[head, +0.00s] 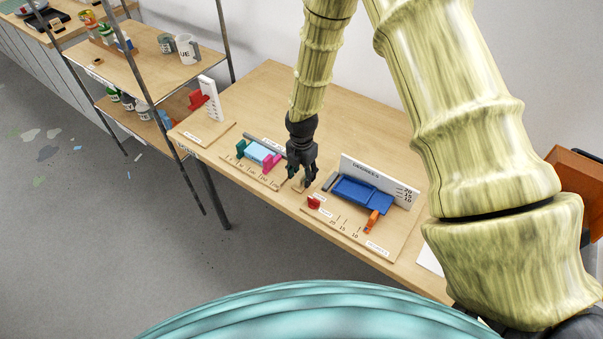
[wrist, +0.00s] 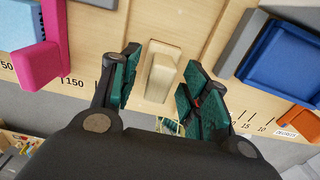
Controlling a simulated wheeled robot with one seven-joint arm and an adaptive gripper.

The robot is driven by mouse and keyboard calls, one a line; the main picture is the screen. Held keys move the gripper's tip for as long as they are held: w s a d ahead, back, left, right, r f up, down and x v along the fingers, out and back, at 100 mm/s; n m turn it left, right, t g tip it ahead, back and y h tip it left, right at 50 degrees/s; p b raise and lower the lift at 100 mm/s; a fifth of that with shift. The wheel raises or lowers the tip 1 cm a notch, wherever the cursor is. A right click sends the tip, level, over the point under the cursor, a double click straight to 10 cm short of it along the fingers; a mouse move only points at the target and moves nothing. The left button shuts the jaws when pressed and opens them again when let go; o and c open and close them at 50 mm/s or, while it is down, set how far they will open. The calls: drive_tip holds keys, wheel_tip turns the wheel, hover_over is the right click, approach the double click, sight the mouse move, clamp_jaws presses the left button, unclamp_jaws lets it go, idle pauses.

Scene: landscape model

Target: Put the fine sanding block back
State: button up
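A small pale wooden block (wrist: 160,74), which may be the fine sanding block, lies on the bench in the wrist view. In the head view it shows as a small tan piece (head: 298,186) below my gripper, mostly hidden by the fingers. My gripper (head: 302,176) points down at the bench between two fixtures. In the wrist view my gripper (wrist: 160,88) is open, with one finger on each side of the block and a visible gap on both sides. No label on the block can be read.
Left of my gripper is a fixture with a light blue piece (head: 257,152), a pink stop (head: 271,163) and a number scale. To the right are a blue tilting table (head: 362,192) and a white "DEGREES" board (head: 380,180). A metal-framed shelf (head: 135,70) stands further left.

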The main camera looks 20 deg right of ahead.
wheel_tip(320, 180, up, 12)
idle(0.9)
